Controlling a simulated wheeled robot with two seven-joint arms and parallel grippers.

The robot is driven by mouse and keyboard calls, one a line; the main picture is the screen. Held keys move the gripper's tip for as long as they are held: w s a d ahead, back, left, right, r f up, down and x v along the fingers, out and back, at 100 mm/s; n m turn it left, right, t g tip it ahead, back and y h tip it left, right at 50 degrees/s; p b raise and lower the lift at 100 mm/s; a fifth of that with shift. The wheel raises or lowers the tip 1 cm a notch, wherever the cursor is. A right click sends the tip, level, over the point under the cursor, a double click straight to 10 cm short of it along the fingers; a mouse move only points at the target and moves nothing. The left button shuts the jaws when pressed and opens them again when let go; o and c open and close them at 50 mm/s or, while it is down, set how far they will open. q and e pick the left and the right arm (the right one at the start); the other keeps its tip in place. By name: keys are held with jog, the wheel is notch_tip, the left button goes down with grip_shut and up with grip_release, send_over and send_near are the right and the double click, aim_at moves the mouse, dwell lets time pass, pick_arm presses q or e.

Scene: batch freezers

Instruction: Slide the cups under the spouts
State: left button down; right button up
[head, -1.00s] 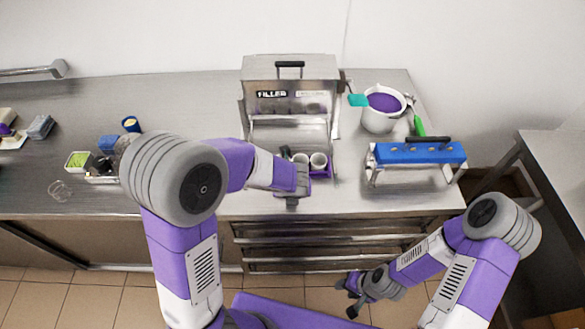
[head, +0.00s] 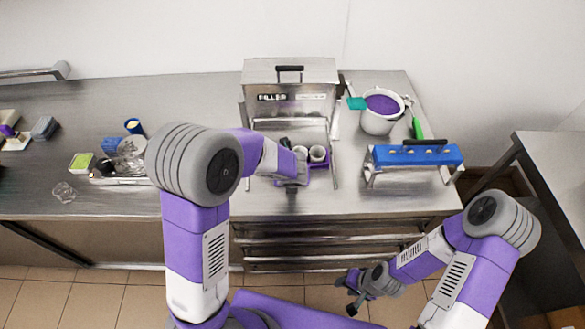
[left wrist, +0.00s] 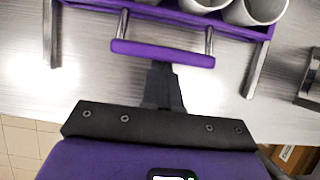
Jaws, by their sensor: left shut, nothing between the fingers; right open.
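Pale cups (head: 317,153) stand in a purple tray (head: 318,165) at the front opening of the steel filler (head: 290,75). The left wrist view shows the tray's edge (left wrist: 228,25) with cups (left wrist: 255,9) in it and a purple handle bar (left wrist: 162,54) on two metal rods. My left gripper (head: 291,184) is shut and empty, with its fingertips (left wrist: 162,72) right at the handle bar; I cannot tell whether they touch it. My left arm hides part of the tray. The spouts are not clearly visible. My right gripper (head: 352,306) is open and empty, low in front of the counter.
A pot of purple mix (head: 380,121) with a teal spatula (head: 357,103) stands right of the filler. A blue-topped rack (head: 417,156) is at the counter's right. Small containers (head: 82,161) and a clear cup (head: 63,192) are at the left. Drawers (head: 330,250) are below.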

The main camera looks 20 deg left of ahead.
aim_at(291, 149)
pick_arm(q)
jog(key=shift+w+a+p, duration=0.3)
jog(key=shift+w+p, duration=0.5)
jog(key=shift+w, duration=0.25)
jog(key=shift+w+a+p, duration=0.3)
jog(key=shift+w+p, duration=0.5)
jog(key=shift+w, duration=0.2)
jog(key=shift+w+a+p, duration=0.3)
jog(key=shift+w+p, duration=0.5)
jog(key=shift+w, duration=0.25)
jog(key=shift+w+a+p, duration=0.25)
jog(key=shift+w+p, duration=0.75)
jog(key=shift+p, duration=0.1)
jog(key=shift+w+a+p, duration=0.3)
jog(key=shift+w+p, duration=0.75)
jog(key=shift+p, duration=0.05)
jog(key=shift+w+a+p, duration=0.25)
jog(key=shift+w+p, duration=0.75)
jog(key=shift+p, duration=0.1)
jog(key=shift+s, duration=0.1)
jog(key=shift+s+f+b, duration=0.1)
jog(key=shift+s+b, duration=0.1)
jog(key=shift+b, duration=0.2)
jog(key=shift+s+d, duration=0.15)
jog(key=shift+s, duration=0.2)
jog(key=shift+p+v, duration=0.6)
jog(key=shift+v, duration=2.4)
jog(key=shift+s+f, duration=0.1)
jog(key=shift+s, duration=0.1)
